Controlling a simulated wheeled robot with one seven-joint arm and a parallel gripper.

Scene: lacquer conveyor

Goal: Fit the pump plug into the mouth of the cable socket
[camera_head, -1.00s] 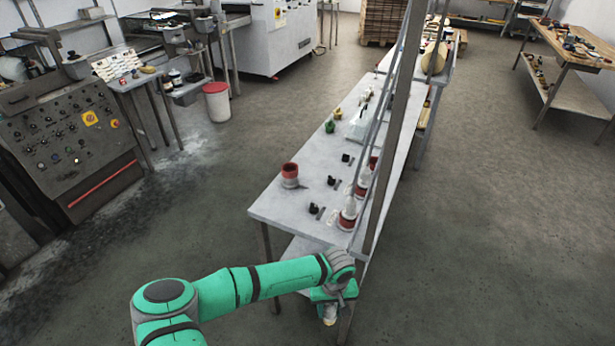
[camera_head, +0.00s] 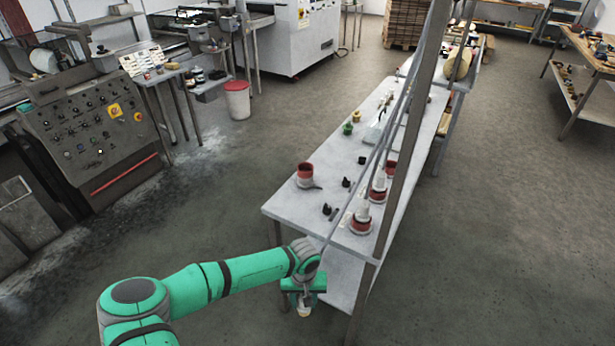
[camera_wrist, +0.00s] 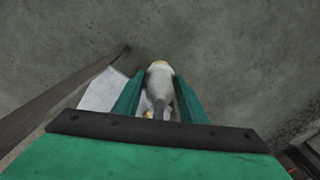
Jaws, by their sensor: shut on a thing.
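My gripper (camera_head: 304,294) is low in front of the near end of the grey table, apart from it. In the wrist view, its two green fingers (camera_wrist: 158,92) are shut on a pale grey-white piece with a yellowish tip (camera_wrist: 158,75), probably the pump plug. Its lower part is partly hidden between the fingers. On the table stands a red-topped, white-based socket with a dark tail (camera_head: 305,172), perhaps the cable socket. Other red and white connectors, including a near one (camera_head: 360,222), stand along the right side. I cannot tell for certain which is the cable socket.
The grey table (camera_head: 285,208) has an upright post (camera_head: 388,190) and slanting rods on its right side. Small black parts (camera_head: 327,210) and a green part (camera_head: 347,128) lie on it. A control console (camera_head: 90,140) stands left. The floor between is clear.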

